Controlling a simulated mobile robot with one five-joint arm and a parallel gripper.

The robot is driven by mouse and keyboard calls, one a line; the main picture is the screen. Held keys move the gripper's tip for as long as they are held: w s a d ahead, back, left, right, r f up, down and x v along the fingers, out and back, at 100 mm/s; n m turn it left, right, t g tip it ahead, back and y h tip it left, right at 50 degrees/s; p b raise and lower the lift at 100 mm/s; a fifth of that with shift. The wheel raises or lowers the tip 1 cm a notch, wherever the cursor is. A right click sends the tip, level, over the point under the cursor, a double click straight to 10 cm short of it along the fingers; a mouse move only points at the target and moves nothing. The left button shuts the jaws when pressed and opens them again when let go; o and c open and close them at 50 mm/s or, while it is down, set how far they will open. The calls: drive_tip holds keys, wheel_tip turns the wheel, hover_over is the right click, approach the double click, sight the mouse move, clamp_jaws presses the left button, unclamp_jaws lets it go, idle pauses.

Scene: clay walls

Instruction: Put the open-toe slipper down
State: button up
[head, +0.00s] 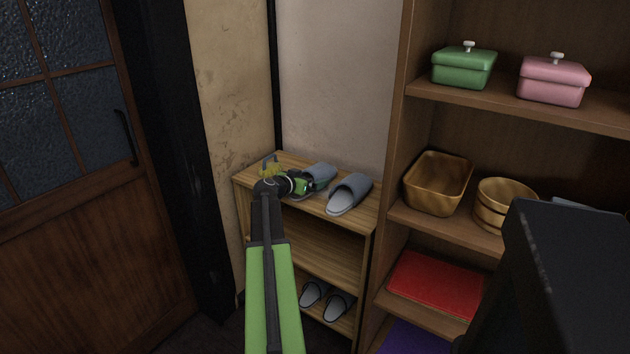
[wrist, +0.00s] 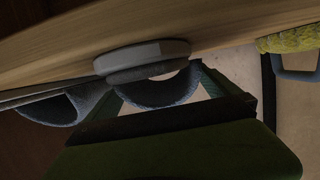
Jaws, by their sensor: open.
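The blue-grey open-toe slipper (head: 321,172) rests on the top board of a small wooden shoe rack (head: 300,205), partly hidden by my gripper (head: 308,186). In the wrist view, the slipper (wrist: 155,95) shows with its pale sole against the wooden board, and the picture appears upside down. My gripper is open, with one finger on each side of the slipper's front. I cannot tell whether either finger touches it. A second blue-grey slipper (head: 350,193) lies to the right on the same board; it also shows at left in the wrist view (wrist: 60,107).
Another pair of slippers (head: 326,299) stands on the lower board. Tall shelves (head: 398,150) with boxes and wooden tubs rise close on the right. A wall stands behind the rack.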

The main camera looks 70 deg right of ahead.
sight(311, 170)
drive_tip(key=shift+x, duration=0.75)
drive_tip(key=shift+w, duration=0.1)
drive_tip(key=c, duration=1.2)
wheel_tip(311, 170, up, 4)
drive_tip(key=p, duration=0.4)
drive_tip(key=shift+r, duration=0.15)
drive_tip(key=shift+c, duration=0.2)
drive_tip(key=s+r+p, duration=0.2)
drive_tip(key=s, duration=0.1)
drive_tip(key=s+a+r+p, duration=0.1)
drive_tip(key=s+r+p, duration=0.1)
drive_tip(key=s, duration=0.2)
drive_tip(key=s+a+r+p, duration=0.1)
drive_tip(key=s+r+p, duration=0.1)
drive_tip(key=s+p, duration=0.1)
drive_tip(key=shift+s+a+r, duration=0.15)
drive_tip(key=shift+s+r, duration=0.2)
drive_tip(key=shift+s, duration=0.4)
